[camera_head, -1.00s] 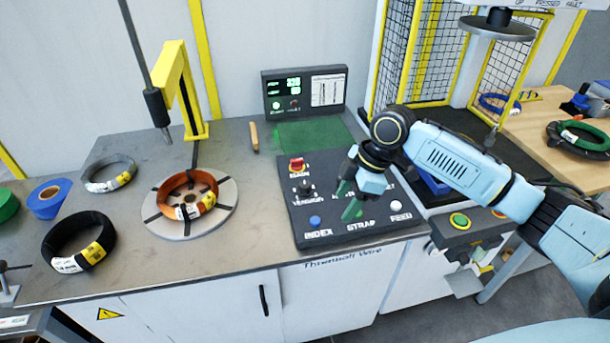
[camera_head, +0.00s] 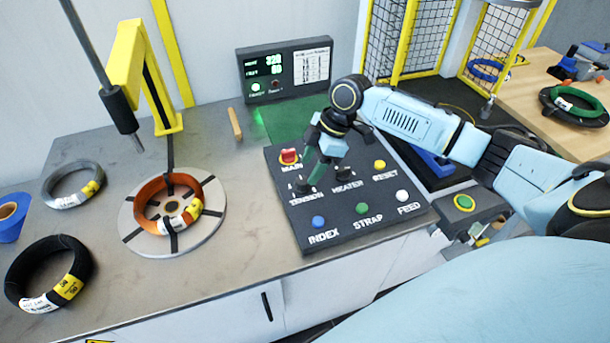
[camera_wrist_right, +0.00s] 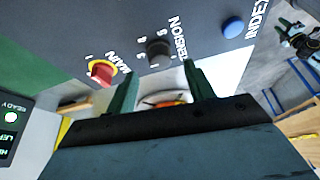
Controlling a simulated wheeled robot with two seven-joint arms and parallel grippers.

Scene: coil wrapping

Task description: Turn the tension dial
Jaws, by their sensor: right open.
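The tension dial (camera_head: 303,187) is a small dark knob on the black control panel (camera_head: 345,222), above the TENSION label. In the right wrist view the dial (camera_wrist_right: 158,50) shows whole, just past the fingertips and roughly between their lines. My right gripper (camera_head: 312,173) hangs over the panel with its green fingers at the dial, partly covering it in the head view. In the wrist view the right gripper (camera_wrist_right: 160,72) is open and holds nothing. Whether a finger touches the dial cannot be told. My left gripper is not in view.
The red main switch (camera_head: 289,156) sits close behind the dial. The heater knob (camera_head: 347,174), reset button (camera_head: 379,165) and blue index button (camera_head: 318,221) are nearby. A turntable (camera_head: 128,222) with an orange coil (camera_head: 152,189) stands left. A monitor (camera_head: 285,71) stands behind.

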